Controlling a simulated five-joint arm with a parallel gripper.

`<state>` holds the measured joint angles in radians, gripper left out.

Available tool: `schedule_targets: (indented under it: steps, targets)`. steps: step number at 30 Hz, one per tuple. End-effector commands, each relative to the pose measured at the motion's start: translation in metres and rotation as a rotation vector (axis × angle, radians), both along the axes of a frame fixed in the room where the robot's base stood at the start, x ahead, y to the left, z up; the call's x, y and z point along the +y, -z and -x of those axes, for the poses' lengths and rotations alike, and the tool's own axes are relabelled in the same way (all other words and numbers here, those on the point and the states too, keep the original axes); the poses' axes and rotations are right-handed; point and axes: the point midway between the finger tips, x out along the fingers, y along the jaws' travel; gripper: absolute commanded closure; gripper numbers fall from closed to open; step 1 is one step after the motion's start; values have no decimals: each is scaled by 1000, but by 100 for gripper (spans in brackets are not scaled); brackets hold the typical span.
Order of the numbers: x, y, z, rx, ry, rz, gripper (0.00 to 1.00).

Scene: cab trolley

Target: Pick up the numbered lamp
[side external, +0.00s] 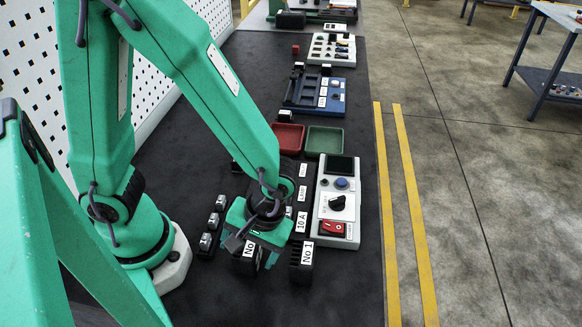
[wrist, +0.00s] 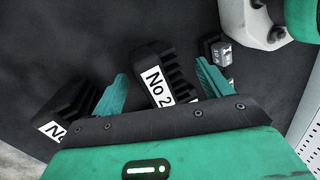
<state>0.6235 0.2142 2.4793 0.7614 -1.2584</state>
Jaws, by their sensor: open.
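Two black ribbed blocks carry white number labels; I cannot tell from their shape that they are lamps. The block labelled No 2 (wrist: 157,72) lies between my gripper's two green fingers in the wrist view, with visible gaps on both sides. In the side view it shows partly under my gripper (side external: 255,262), its label (side external: 248,250) cut off by the hand. My gripper (wrist: 162,86) is open and down around this block. The block labelled No 1 (side external: 301,262) stands just to the right; in the wrist view it shows at the left (wrist: 70,108), outside the fingers.
Several small black-and-silver parts (side external: 211,226) stand left of my gripper. A white control box (side external: 337,205) with a red switch is to the right.

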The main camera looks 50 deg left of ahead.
Motion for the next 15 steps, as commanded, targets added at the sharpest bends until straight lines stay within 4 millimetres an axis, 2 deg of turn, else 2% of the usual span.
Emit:
schedule_targets:
  steps: [2,3,13,15]
  targets:
    - [0,0,0,0,0,0,22]
    - [0,0,0,0,0,0,26]
    - [0,0,0,0,0,0,91]
    - [0,0,0,0,0,0,93]
